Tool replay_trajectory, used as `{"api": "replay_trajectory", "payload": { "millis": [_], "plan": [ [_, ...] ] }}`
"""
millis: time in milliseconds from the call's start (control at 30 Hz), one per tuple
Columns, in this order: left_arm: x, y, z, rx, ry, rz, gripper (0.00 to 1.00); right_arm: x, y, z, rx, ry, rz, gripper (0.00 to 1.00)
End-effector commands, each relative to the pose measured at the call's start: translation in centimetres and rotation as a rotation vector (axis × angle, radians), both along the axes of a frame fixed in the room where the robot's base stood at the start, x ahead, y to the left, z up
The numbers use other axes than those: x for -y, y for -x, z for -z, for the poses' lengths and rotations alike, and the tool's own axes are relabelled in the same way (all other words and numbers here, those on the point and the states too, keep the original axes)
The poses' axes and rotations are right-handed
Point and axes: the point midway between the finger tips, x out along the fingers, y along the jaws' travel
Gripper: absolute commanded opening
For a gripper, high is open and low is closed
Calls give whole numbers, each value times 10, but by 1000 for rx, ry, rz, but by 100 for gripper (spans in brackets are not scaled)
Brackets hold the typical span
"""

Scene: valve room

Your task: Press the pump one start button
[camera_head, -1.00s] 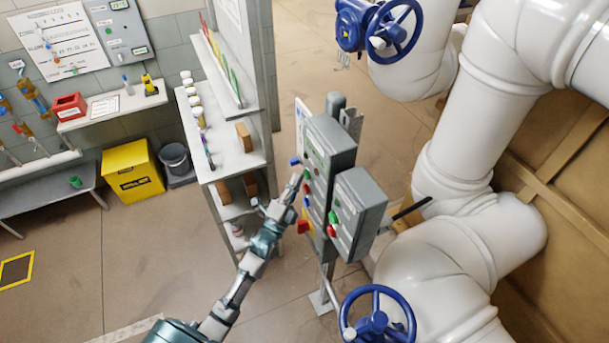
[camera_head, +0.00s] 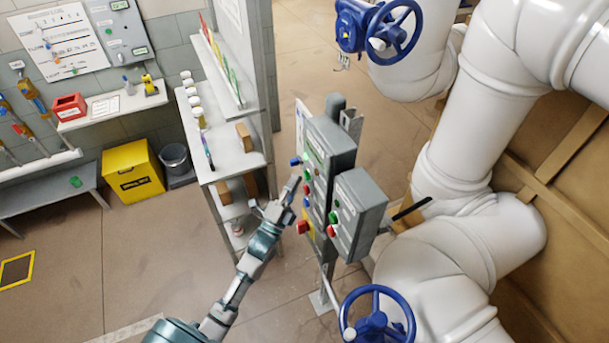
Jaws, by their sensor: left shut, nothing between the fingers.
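A grey control panel on a post stands in the middle. Its farther grey box (camera_head: 330,143) and nearer grey box (camera_head: 362,200) carry small buttons on their left-facing sides. The farther box shows a blue knob (camera_head: 295,161), a green button (camera_head: 307,174) and a red button (camera_head: 308,188). The nearer box shows a green button (camera_head: 333,217) and a red button (camera_head: 331,231). The labels are too small to read, so I cannot tell which is pump one start. My left gripper (camera_head: 292,183) is shut and empty, just left of the farther box's buttons, apparently apart from them. My right gripper is not in view.
A large red knob (camera_head: 303,227) sticks out low on the panel. A grey shelf rack (camera_head: 240,165) stands close left of my gripper. White pipes (camera_head: 450,130) fill the right side. A blue valve wheel (camera_head: 376,322) stands in front.

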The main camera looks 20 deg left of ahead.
Motion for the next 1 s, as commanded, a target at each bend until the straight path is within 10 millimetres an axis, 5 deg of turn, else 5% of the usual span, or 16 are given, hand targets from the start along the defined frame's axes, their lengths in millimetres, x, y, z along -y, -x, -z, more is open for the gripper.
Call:
{"api": "replay_trajectory", "payload": {
  "millis": [467, 1000],
  "plan": [
    [-5, 6, 0, 0, 0, 0, 0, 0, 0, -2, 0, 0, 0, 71],
    [-35, 41, -1, 0, -1, 1, 0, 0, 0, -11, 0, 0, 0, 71]
  ]
}}
